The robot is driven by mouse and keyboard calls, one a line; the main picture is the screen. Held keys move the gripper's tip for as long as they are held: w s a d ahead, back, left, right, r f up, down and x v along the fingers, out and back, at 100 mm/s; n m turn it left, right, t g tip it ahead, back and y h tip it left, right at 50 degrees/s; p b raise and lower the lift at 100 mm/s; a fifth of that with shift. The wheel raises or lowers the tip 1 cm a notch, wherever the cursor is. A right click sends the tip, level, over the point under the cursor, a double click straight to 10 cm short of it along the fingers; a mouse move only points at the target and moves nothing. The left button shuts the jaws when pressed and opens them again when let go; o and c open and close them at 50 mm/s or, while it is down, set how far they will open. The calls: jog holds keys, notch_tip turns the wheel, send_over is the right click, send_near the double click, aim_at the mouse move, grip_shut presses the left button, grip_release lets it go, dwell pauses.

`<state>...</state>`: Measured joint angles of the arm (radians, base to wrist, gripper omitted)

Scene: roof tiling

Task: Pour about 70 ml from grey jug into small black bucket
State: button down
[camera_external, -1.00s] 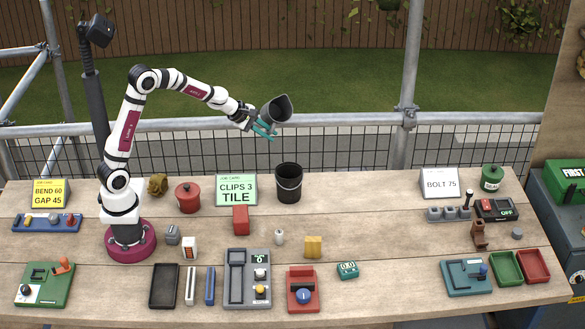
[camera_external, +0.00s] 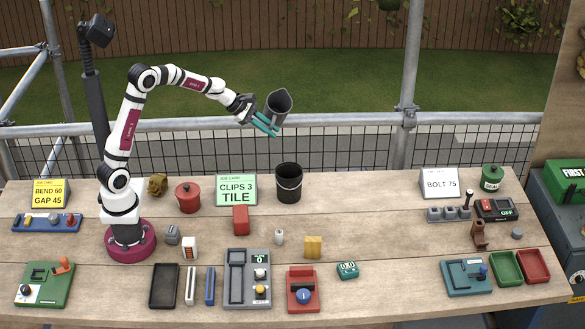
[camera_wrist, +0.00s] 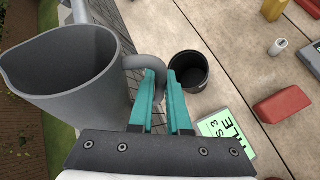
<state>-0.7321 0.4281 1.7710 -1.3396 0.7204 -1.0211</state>
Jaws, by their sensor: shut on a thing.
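The grey jug (camera_external: 279,106) is held in the air above and slightly left of the small black bucket (camera_external: 289,184). My gripper (camera_external: 267,126) is shut on the jug's handle, with its teal fingers pointing down and right. In the wrist view the jug (camera_wrist: 85,75) is at the left, and its handle (camera_wrist: 131,62) meets the fingertips of my gripper (camera_wrist: 162,80). The jug looks close to upright with a slight tilt, and no stream shows. The bucket stands upright on the bench; in the wrist view the bucket (camera_wrist: 189,72) is just beyond the fingers. The contents of both cannot be made out.
A green card reading CLIPS 3 TILE (camera_external: 237,190) stands left of the bucket, with a red block (camera_external: 241,220) in front. The scaffold rail (camera_external: 340,122) runs behind the bench. Bench space right of the bucket is clear.

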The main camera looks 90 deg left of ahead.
aim_at(269, 113)
jog(key=r+h, duration=0.1)
jog(key=a+r+n+t+h+p, duration=0.1)
jog(key=r+n+h, duration=0.1)
jog(key=shift+a+r+t+p, duration=0.3)
jog(key=shift+r+p, duration=0.1)
jog(key=shift+w+a+r+n+t+h+p, duration=0.1)
jog(key=shift+a+r+n+t+h+p, duration=0.2)
jog(key=shift+r+n+t+h+p, duration=0.45)
jog(key=shift+f+m, duration=0.2)
jog(key=shift+m, duration=0.05)
dwell(1.1)
